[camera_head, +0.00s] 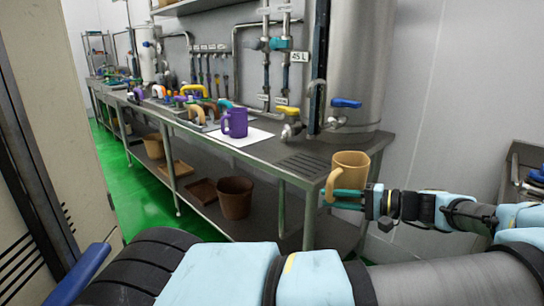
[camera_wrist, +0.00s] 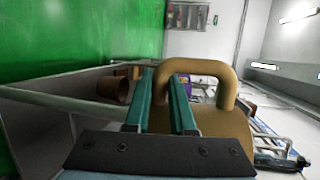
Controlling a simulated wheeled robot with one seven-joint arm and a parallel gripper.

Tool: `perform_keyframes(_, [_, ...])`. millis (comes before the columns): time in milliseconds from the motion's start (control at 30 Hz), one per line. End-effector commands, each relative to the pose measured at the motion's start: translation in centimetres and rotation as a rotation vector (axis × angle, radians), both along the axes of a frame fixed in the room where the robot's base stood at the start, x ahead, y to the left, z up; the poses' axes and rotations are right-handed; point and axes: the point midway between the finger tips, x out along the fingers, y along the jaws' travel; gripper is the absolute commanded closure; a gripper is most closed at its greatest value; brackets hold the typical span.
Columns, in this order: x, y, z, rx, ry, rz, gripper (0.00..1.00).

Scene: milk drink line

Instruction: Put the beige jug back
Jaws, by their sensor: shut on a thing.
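The beige jug (camera_head: 350,173) is upright at the front right end of the steel bench in the head view, level with or in front of the bench edge. My gripper (camera_head: 344,194) is shut on the jug's handle, which points left and toward me. In the wrist view the teal fingers (camera_wrist: 165,102) lie beside the handle of the beige jug (camera_wrist: 215,118). Whether the jug's base touches the bench cannot be told. A purple jug (camera_head: 235,122) stands on a white sheet (camera_head: 240,137) on the bench.
The steel bench (camera_head: 285,146) runs back left, with a drain grate (camera_head: 305,166) near the jug. A steel tank (camera_head: 358,70) with a blue-handled tap (camera_head: 346,103) stands behind. Several coloured handles line the bench further left. A brown bucket (camera_head: 235,197) is on the lower shelf.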

Motion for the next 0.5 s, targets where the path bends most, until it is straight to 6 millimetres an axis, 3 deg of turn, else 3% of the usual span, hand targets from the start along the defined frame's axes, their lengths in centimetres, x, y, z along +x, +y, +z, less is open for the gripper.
perform_keyframes(167, [1.3, 5.2, -2.6, 0.007, 0.000, -0.008, 1.00])
perform_keyframes(500, [4.8, 18.8, -10.0, 0.011, -0.001, -0.050, 1.00])
